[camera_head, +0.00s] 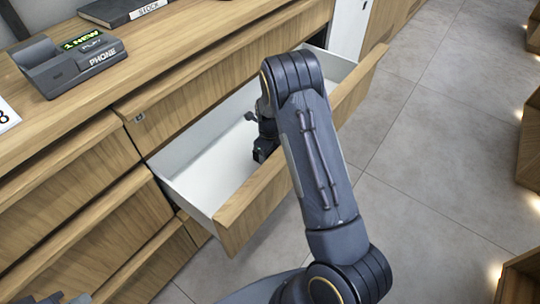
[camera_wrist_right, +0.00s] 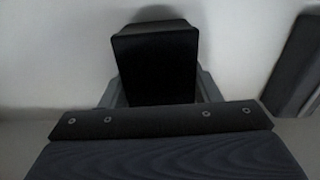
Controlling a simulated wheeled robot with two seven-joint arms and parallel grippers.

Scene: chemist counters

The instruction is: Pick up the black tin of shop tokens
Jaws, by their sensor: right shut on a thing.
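The black tin (camera_wrist_right: 155,65) stands between the two fingers of my right gripper (camera_wrist_right: 157,88) in the right wrist view, and the fingers are shut on its sides. In the head view my right arm reaches down into the open drawer (camera_head: 205,185), and its own link hides much of the gripper. A dark block at the gripper's end sits low inside the drawer; I cannot tell tin from gripper there. Only small grey tips of my left gripper (camera_head: 62,298) show at the bottom left edge, too cut off to judge.
The drawer's wooden front (camera_head: 262,208) and white walls surround my right gripper. Another dark object (camera_wrist_right: 302,62) lies to the right in the wrist view. On the counter are a phone (camera_head: 68,62) and a dark stock book (camera_head: 118,10).

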